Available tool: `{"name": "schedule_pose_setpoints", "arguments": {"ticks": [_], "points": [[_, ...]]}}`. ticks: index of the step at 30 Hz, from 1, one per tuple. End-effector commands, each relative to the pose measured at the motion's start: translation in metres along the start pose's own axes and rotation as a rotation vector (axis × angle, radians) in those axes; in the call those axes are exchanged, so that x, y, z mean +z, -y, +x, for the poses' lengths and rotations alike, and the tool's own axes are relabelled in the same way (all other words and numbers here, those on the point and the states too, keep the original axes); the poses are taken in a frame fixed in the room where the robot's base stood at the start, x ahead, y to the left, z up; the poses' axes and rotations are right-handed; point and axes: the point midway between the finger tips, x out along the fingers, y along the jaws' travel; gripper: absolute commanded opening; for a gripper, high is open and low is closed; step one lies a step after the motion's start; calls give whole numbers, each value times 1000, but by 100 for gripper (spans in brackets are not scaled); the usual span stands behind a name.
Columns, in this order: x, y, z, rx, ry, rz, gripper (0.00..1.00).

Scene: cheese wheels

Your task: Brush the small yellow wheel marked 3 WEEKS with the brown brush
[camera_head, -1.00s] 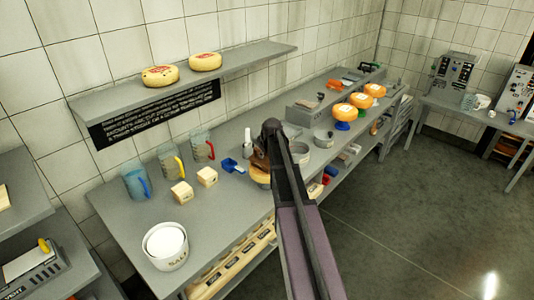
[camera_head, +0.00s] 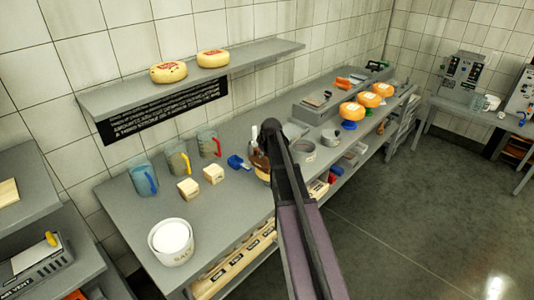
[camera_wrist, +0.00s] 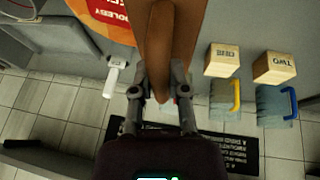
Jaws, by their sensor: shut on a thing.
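My gripper (camera_wrist: 160,92) is shut on the brown brush (camera_wrist: 168,35), whose long wooden handle rises through the top of the wrist view. A yellow-orange wheel (camera_wrist: 108,22) with a red label shows partly behind the brush; I cannot read 3 WEEKS on it. My arm hides much of both there. I cannot tell whether the bristles touch the wheel.
Wooden blocks (camera_head: 188,188), handled jugs (camera_head: 143,178) and a white salt tub (camera_head: 171,241) stand on the bench (camera_head: 215,218) to the left. Orange wheels (camera_head: 351,111) stand to the right. Two wheels (camera_head: 169,72) sit on the wall shelf.

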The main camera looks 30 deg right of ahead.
Motion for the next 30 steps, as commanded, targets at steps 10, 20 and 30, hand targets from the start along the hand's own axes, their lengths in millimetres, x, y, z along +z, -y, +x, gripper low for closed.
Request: {"name": "schedule_pose_setpoints", "arguments": {"ticks": [10,20,30], "points": [[-4,10,-2,2,0,0,0],[-5,9,0,2,-1,0,0],[-20,4,9,2,0,0,0]]}}
